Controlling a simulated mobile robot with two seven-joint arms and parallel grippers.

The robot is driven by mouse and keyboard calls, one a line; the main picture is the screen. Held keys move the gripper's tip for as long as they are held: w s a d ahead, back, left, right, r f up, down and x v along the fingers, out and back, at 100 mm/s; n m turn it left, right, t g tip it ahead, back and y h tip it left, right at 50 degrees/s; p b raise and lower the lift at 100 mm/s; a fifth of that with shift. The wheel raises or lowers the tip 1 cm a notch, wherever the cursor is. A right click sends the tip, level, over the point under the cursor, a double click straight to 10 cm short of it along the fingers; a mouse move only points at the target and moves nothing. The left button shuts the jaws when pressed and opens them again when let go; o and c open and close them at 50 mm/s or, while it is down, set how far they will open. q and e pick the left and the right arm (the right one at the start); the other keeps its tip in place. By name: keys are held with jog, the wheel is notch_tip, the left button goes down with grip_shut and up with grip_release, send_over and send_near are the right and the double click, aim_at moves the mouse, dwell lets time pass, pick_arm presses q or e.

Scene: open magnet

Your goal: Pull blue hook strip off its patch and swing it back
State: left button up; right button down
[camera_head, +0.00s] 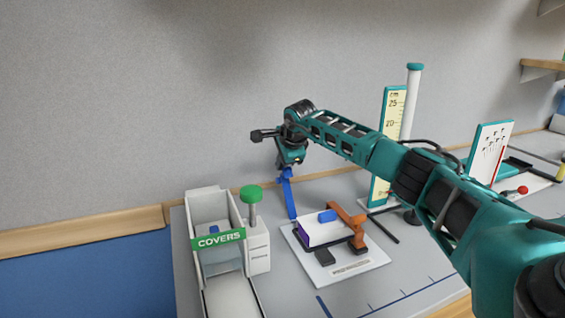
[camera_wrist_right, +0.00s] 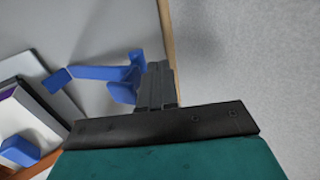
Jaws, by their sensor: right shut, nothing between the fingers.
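The blue hook strip (camera_head: 289,200) slants up behind the white base plate, with its upper end close under my right gripper (camera_head: 284,166). In the right wrist view the blue strip (camera_wrist_right: 98,74) runs from a square end at the left to a wider part beside the shut fingers (camera_wrist_right: 157,85); I cannot tell whether they touch. A white block (camera_head: 318,231) with a purple edge sits on the base plate (camera_head: 350,270), with a small blue piece (camera_head: 327,215) on top. That blue piece also shows in the wrist view (camera_wrist_right: 20,151). My left gripper is out of view.
An orange bracket (camera_head: 352,226) stands at the block's right. A "COVERS" dispenser (camera_head: 218,240) and a green-topped post (camera_head: 251,205) stand to the left. A height scale (camera_head: 385,150) stands to the right behind my right arm. The wall is close behind the bench.

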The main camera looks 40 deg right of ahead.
pick_arm(q)
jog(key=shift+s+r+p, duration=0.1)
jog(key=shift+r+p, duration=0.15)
jog(key=shift+p, duration=0.05)
pick_arm(e)
jog(key=shift+s+a, duration=0.2)
jog(key=shift+s, duration=0.6)
jog(key=shift+r, duration=0.15)
jog(key=shift+s+r+p, duration=0.2)
jog(key=shift+r+p, duration=0.7)
jog(key=shift+r, duration=0.25)
jog(key=r, duration=0.3)
jog(key=shift+s+a+r+b, duration=0.25)
jog(key=shift+s+r+b, duration=0.05)
jog(key=shift+r+b, duration=0.1)
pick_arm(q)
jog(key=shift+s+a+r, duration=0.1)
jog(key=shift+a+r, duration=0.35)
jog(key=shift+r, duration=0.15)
pick_arm(e)
notch_tip(320, 180, up, 8)
jog(key=shift+w+d+f, duration=0.15)
jog(key=shift+w+d, duration=0.05)
jog(key=shift+w, duration=0.15)
